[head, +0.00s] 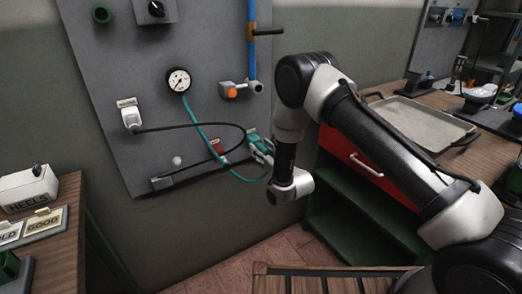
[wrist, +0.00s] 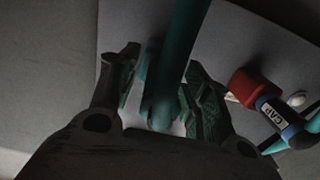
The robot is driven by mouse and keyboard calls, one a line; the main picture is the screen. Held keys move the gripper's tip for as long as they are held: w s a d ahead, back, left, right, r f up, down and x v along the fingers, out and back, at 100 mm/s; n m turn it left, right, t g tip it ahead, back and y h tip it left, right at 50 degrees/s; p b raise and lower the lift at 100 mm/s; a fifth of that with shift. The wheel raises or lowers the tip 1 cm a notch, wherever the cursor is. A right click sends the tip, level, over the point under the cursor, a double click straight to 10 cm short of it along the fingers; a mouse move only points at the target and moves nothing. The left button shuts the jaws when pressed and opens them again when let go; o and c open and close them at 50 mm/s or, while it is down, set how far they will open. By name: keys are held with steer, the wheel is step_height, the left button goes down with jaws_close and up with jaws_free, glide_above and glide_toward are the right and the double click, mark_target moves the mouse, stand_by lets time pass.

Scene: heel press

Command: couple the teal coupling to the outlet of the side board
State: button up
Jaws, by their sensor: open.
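My gripper (head: 259,147) is at the lower right of the grey side board (head: 140,75), with its fingers toward the board. In the wrist view the fingers (wrist: 165,95) are apart, and the teal coupling and its hose (wrist: 182,45) run between them. I cannot tell whether either finger touches it. In the head view the teal hose (head: 200,128) runs down from the gauge and loops up to my gripper, which hides the coupling there.
A round gauge (head: 178,80) and a white plug (head: 130,117) with a black cable are on the board. A red part (wrist: 243,87) and a piece labelled CAP (wrist: 277,116) lie close right of my fingers. A bench with a tray (head: 425,122) stands right.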

stand_by(0.4)
jaws_close()
steer(key=shift+v, duration=3)
steer(key=shift+d, duration=0.1)
steer(key=shift+v, duration=1.65)
step_height(320, 180, up, 24)
glide_above(266, 154)
steer(key=v, duration=0.6)
steer(key=shift+w, duration=0.25)
steer(key=shift+w, duration=0.1)
steer(key=shift+x, duration=2.4)
